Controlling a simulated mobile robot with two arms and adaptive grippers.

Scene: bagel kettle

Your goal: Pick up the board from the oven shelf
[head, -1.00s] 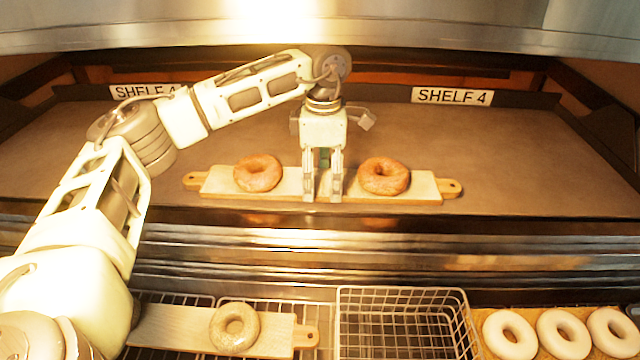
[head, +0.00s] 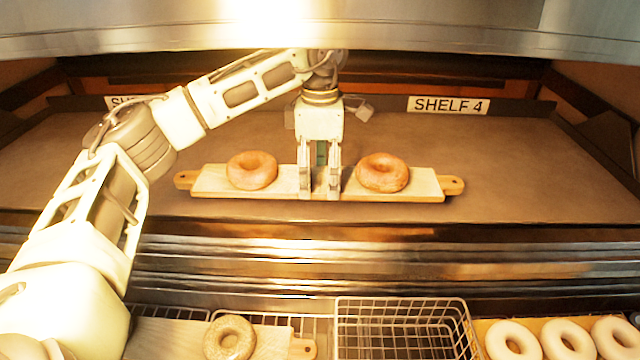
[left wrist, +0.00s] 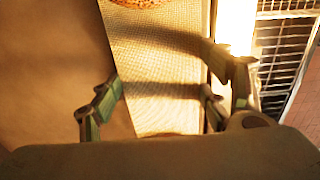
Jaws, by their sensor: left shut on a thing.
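The board (head: 285,182) is long, pale on top, with a wooden handle at each end. It lies along the front of the shelf-4 surface (head: 530,170); I cannot tell if it is slightly raised. Two browned bagels rest on it: a left bagel (head: 252,170) and a right bagel (head: 382,172). My left gripper (head: 320,190) points down between the bagels and is shut on the board's middle. In the left wrist view the fingers (left wrist: 160,108) stand on either side of the board (left wrist: 160,65), across its width. My right gripper is not in view.
The oven hood (head: 420,30) hangs low over my left wrist. Below the shelf are a wire basket (head: 400,330), a second board (head: 165,338) with a pale bagel (head: 230,338), and several pale bagels (head: 567,340) at the right. The shelf's sides are clear.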

